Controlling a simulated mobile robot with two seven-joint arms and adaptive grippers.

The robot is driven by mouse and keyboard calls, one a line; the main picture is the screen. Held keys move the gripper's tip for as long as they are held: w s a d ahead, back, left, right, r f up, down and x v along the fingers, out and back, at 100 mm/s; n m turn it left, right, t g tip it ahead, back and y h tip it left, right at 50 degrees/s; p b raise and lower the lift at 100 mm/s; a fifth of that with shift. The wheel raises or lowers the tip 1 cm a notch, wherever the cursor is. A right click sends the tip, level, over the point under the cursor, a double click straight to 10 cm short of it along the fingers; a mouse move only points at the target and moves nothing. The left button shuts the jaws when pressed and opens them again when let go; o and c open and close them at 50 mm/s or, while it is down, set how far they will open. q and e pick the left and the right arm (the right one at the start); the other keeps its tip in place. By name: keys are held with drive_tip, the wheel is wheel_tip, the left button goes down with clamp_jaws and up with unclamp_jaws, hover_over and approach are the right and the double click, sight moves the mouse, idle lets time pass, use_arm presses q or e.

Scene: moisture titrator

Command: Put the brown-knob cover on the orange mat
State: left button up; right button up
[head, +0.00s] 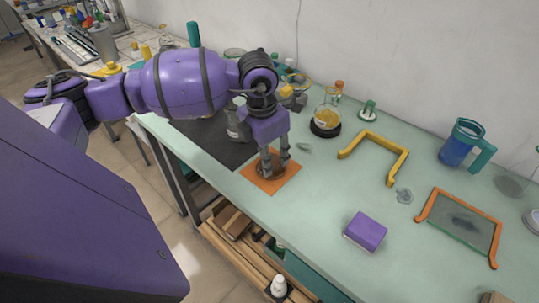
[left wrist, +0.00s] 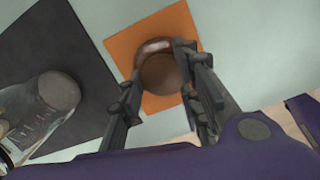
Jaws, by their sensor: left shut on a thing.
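The orange mat (head: 285,177) lies on the light green table near its front edge; it also shows in the left wrist view (left wrist: 180,24). My left gripper (head: 273,168) points down over this mat. It is shut on the brown-knob cover (head: 264,173), whose round brown knob (left wrist: 160,74) shows between the fingers in the left wrist view. The cover is over the mat; whether it touches the mat cannot be told. The fingers hide part of the cover. My right gripper is not in view.
A dark mat (head: 213,142) with a glass vessel (head: 237,124) lies left of the orange mat. A flask on a black ring (head: 325,130), a yellow bracket (head: 377,144) and a purple block (head: 365,231) stand to the right.

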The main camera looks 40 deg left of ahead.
use_arm(q)
drive_tip(key=shift+f, duration=0.2)
drive_tip(key=o, duration=1.1)
drive_tip(key=shift+r, duration=0.15)
drive_tip(key=r, duration=0.4)
drive_tip(key=s+r, duration=0.1)
drive_tip(key=r, duration=0.7)
drive_tip(key=shift+s+a, duration=0.2)
